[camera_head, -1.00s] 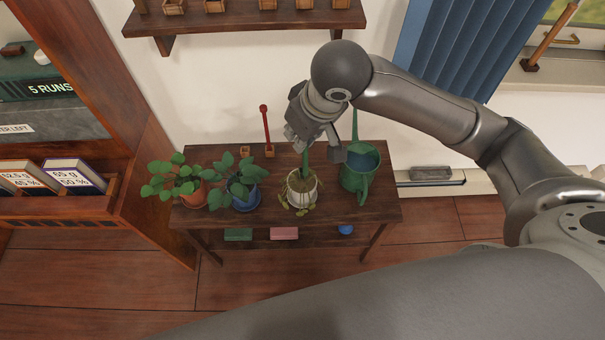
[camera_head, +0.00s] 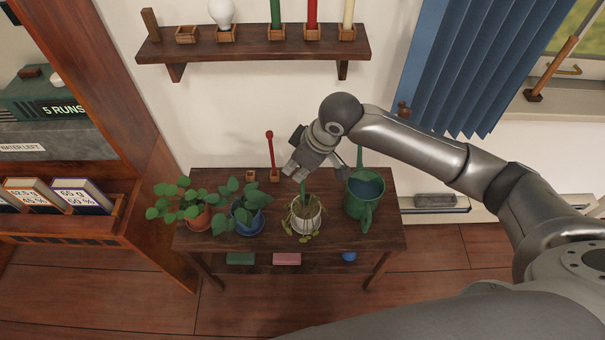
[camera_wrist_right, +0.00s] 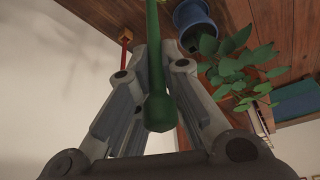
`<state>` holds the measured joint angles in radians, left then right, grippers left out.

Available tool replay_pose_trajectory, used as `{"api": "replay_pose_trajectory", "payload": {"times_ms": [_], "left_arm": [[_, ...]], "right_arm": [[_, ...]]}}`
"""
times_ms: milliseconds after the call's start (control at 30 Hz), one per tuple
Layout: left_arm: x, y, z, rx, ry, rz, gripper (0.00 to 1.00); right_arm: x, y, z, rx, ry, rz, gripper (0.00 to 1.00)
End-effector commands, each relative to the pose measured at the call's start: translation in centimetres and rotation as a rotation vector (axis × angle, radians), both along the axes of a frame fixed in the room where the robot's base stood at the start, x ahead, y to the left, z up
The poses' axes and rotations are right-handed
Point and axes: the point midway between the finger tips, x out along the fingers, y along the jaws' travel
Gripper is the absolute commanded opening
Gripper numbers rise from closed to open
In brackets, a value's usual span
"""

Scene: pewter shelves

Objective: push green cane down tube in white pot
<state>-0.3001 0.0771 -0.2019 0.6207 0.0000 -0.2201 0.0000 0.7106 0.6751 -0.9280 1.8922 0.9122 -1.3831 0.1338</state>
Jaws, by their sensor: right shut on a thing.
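The white pot (camera_head: 315,217) with a trailing, sparse plant stands on the dark wooden table, between the blue pot and the watering can. The green cane (camera_head: 303,187) rises upright from it to my right gripper (camera_head: 308,167). The tube is not distinguishable, and the cane's lower end is hidden in the pot. My left gripper is not in view.
A green watering can (camera_head: 364,199) stands close on the right. A blue pot (camera_head: 247,222) and a terracotta pot (camera_head: 198,219) with leafy plants stand left. A red stick (camera_head: 270,150) stands upright behind. A wall shelf (camera_head: 255,46) hangs above.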

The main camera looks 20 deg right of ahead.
Motion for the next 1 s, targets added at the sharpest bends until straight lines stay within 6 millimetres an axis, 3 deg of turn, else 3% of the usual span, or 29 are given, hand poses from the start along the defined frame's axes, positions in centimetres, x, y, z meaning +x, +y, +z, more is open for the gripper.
{"api": "replay_pose_trajectory", "payload": {"times_ms": [100, 367, 567, 800, 833, 967, 1000], "left_arm": [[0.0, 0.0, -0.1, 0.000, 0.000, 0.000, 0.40], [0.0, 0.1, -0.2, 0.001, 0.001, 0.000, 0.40], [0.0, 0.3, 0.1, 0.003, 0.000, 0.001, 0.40], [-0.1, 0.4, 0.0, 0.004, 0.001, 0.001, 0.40], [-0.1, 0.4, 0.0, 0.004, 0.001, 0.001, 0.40], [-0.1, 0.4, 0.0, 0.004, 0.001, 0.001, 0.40], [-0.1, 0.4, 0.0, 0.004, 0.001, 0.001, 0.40]], "right_arm": [[1.1, -0.9, -1.6, 0.000, -0.001, -0.004, 0.00], [2.3, -2.0, -3.5, -0.001, 0.000, -0.004, 0.00], [1.9, -1.9, -6.3, -0.003, 0.004, -0.001, 0.00], [1.7, -2.0, -7.0, -0.007, 0.012, -0.002, 0.00], [1.7, -2.0, -7.0, -0.007, 0.013, -0.002, 0.14], [1.8, -2.0, -6.9, -0.006, 0.010, -0.002, 0.31], [1.8, -2.0, -6.9, -0.006, 0.010, -0.002, 0.31]]}}
